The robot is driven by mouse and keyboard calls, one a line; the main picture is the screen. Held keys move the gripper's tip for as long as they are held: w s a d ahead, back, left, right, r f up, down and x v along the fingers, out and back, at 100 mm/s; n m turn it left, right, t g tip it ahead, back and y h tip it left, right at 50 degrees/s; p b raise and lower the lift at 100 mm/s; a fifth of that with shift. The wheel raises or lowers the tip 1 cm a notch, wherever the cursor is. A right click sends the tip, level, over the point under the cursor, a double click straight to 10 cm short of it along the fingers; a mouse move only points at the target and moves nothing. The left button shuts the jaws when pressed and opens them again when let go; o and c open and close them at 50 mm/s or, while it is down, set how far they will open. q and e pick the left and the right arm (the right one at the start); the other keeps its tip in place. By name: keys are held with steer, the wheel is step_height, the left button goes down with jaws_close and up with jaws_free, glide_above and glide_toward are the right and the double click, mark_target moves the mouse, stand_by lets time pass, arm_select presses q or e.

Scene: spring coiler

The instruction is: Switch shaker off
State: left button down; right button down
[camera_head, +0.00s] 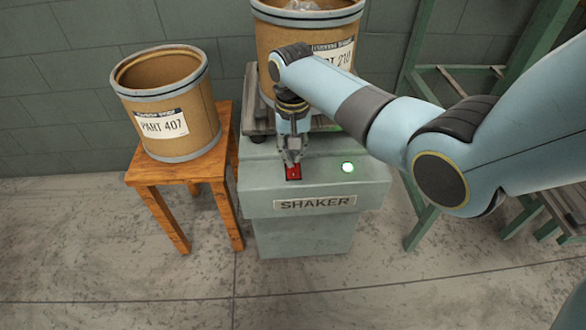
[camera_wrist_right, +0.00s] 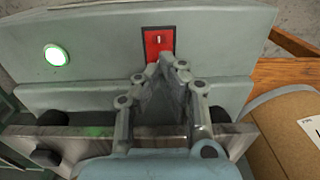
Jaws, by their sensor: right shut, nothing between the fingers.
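The shaker (camera_head: 300,222) is a grey-green machine with a SHAKER label on its front. A red rocker switch (camera_head: 294,173) sits on its top face, and a round green light (camera_head: 348,167) to its right is lit. My right gripper (camera_head: 292,160) is shut and empty, with its fingertips at the back edge of the switch. In the right wrist view the fingertips (camera_wrist_right: 168,60) overlap the near end of the red switch (camera_wrist_right: 158,42); I cannot tell whether they touch it. The green light (camera_wrist_right: 56,55) glows there too. My left gripper is not in view.
A drum labelled PART 210 (camera_head: 310,30) stands on the shaker's rear platform, partly behind my right arm. An open drum labelled PART 407 (camera_head: 165,105) stands on a wooden stool (camera_head: 222,170) at left. Green metal framing (camera_head: 420,75) stands at right. The floor in front is clear.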

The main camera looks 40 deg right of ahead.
steer(key=shift+f+b, duration=0.5)
steer(key=shift+f, duration=0.45)
stand_by(0.3)
steer(key=shift+s, duration=0.1)
step_height(320, 180, up, 7)
steer(key=p, duration=0.7)
steer(key=shift+r+p, duration=0.1)
steer(key=shift+p, duration=0.25)
